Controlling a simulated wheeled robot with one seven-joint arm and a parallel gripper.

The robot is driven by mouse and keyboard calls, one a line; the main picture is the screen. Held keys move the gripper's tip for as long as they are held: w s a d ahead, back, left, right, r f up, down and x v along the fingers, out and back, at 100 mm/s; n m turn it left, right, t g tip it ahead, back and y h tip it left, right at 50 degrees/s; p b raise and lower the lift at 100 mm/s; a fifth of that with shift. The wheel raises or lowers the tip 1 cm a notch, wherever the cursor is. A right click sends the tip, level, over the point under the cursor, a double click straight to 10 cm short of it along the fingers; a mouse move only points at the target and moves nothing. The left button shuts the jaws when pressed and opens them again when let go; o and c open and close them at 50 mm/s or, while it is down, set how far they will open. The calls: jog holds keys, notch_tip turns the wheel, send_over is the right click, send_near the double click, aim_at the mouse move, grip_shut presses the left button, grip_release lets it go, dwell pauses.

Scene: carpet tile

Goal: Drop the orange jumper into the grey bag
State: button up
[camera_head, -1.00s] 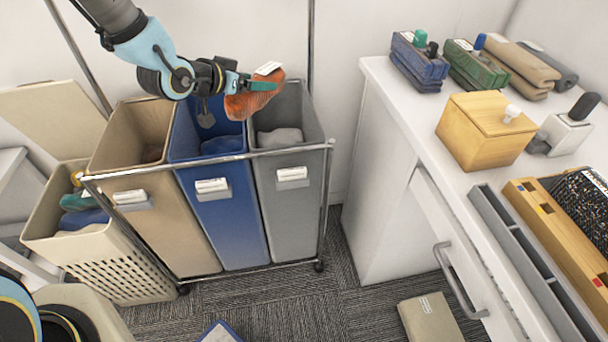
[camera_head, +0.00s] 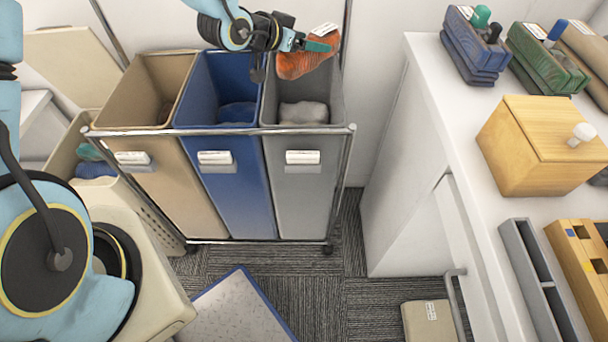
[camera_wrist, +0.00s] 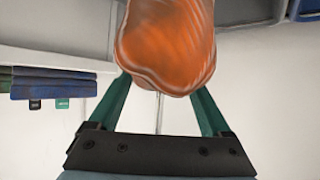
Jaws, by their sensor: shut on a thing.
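The orange jumper (camera_head: 306,62) is a bunched, ribbed bundle with a white tag. My gripper (camera_head: 318,46) is shut on it and holds it above the back part of the grey bag (camera_head: 303,190). In the wrist view the jumper (camera_wrist: 165,45) fills the space between the green fingers (camera_wrist: 165,95), whose tips it partly hides. The grey bag is the right one of three bags in a metal-framed sorter. It is open at the top, has a white label on its front, and a grey cloth (camera_head: 304,112) lies inside.
The blue bag (camera_head: 228,190) holds a blue cloth; the beige bag (camera_head: 165,190) stands left of it. The metal rail (camera_head: 230,130) runs along the front top. A white counter (camera_head: 420,130) with a wooden box (camera_head: 540,140) stands at right. A blue-edged board (camera_head: 235,310) lies on the carpet.

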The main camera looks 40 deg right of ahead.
jog(key=shift+f+b, duration=0.7)
jog(key=shift+f, duration=0.75)
jog(key=o, duration=1.6)
jog(key=shift+c, duration=0.2)
jog(key=shift+a, duration=0.15)
jog(key=b+v, duration=0.1)
jog(key=v, duration=0.9)
jog(key=shift+a+r, duration=0.2)
jog(key=shift+a, duration=0.05)
jog(key=shift+s, duration=0.1)
